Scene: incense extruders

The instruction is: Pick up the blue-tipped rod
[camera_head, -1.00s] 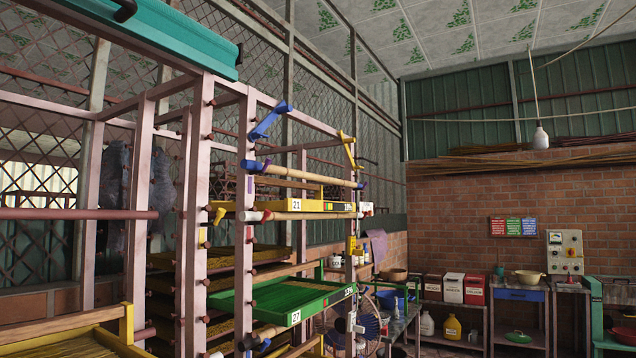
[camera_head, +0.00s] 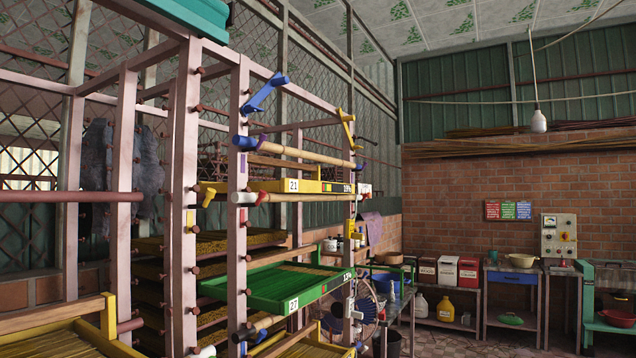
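The blue-tipped rod (camera_head: 302,153) is a wooden rod lying roughly level across the front of the pink rack, above the yellow tray numbered 21. Its thick blue end (camera_head: 245,143) is at the left, by a rack post, and a smaller blue tip shows at the right. A blue bracket (camera_head: 264,94) sticks out from the post above it. Neither of my grippers is in view.
A white- and red-ended rod (camera_head: 290,197) crosses just below, beside the yellow tray (camera_head: 270,186). A green tray (camera_head: 275,288) numbered 27 sits lower. The pink rack post (camera_head: 239,120) stands close by. A fan (camera_head: 362,302) is behind the rack.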

